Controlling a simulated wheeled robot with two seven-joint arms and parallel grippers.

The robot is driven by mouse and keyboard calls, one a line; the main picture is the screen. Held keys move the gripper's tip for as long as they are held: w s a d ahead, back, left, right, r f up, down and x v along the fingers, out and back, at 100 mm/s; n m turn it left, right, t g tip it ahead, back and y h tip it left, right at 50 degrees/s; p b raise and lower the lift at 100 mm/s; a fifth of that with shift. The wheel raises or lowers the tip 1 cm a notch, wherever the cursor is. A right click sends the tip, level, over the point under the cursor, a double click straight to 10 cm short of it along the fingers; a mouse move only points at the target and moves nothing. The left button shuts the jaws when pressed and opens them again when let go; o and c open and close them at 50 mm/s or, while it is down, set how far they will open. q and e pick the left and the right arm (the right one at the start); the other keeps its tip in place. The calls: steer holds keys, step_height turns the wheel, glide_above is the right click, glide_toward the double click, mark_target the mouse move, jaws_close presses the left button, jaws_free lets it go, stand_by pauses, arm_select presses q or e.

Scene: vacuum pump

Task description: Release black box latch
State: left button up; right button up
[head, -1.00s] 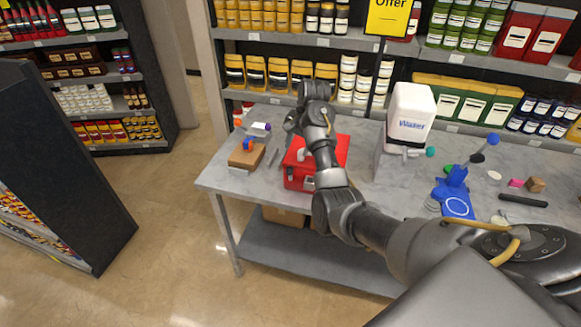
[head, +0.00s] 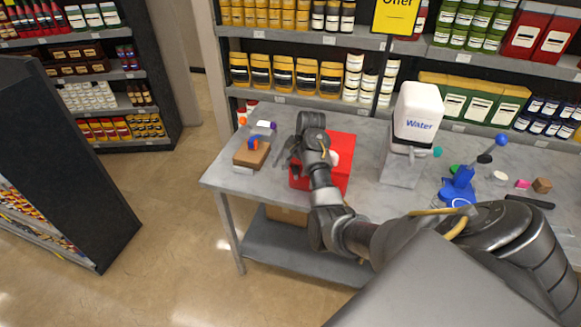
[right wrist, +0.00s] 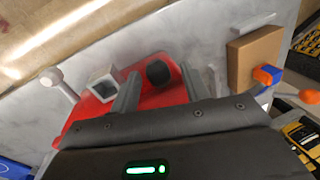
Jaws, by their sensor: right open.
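A red box (head: 342,146) sits on the grey table, partly hidden by my right arm in the head view. In the right wrist view the red box (right wrist: 98,108) carries a black block-like latch (right wrist: 158,73) and a pale square hollow piece (right wrist: 102,84). My right gripper (head: 284,152) is over the box's left side. In the right wrist view my right gripper (right wrist: 160,78) is open, with its fingers on either side of the black latch. I cannot tell whether they touch it. The black latch is hidden in the head view. My left gripper is not in view.
A wooden block (head: 252,154) with blue and orange parts lies left of the box. A white water container (head: 418,112) on a stand is to the right. A blue device (head: 458,188) and small items lie farther right. Stocked shelves stand behind the table (head: 225,175).

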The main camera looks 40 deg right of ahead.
steer(key=shift+s+d+f, duration=0.1)
jaws_close()
stand_by(0.3)
steer(key=shift+f, duration=0.1)
